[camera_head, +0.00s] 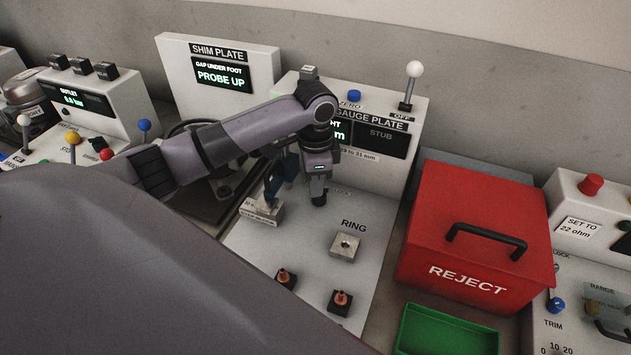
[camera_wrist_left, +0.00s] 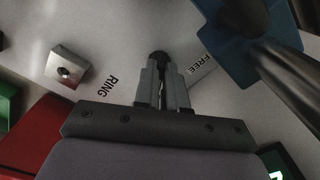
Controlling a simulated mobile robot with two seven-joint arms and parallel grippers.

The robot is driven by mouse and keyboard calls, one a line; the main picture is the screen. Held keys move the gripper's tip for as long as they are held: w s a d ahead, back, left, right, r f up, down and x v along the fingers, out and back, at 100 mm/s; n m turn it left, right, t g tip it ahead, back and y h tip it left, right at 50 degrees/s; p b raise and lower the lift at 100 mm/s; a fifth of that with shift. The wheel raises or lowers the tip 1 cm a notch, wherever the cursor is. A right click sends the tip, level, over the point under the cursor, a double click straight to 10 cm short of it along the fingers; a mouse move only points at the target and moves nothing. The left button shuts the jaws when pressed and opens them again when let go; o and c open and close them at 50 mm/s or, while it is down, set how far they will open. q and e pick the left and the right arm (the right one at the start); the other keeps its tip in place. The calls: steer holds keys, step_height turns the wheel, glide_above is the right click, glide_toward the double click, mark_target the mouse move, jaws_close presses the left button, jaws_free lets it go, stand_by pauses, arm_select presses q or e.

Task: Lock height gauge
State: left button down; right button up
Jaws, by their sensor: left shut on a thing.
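The gauge plate (camera_head: 375,215) is a light panel with a raised back bearing a display, partly hidden by my left arm. My left gripper (camera_head: 318,198) points down at the plate, to the right of the blue gauge (camera_head: 272,185) on its silver block (camera_head: 262,210). In the left wrist view, my left gripper (camera_wrist_left: 163,80) is shut on a small dark knob (camera_wrist_left: 159,57). A FREE label (camera_wrist_left: 205,64) lies right of the fingers there. The blue gauge part (camera_wrist_left: 240,45) shows at upper right. My right gripper is not in view.
A silver ring block (camera_head: 345,247) and two dark blocks with copper fittings (camera_head: 340,302) stand on the plate. A red REJECT box (camera_head: 470,225) and green tray (camera_head: 447,332) are to the right. A white-knobbed lever (camera_head: 411,85) stands at the back.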

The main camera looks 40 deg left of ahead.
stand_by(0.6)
arm_select(q)
steer(key=c, duration=1.2)
jaws_free()
steer(key=shift+r, duration=3.6)
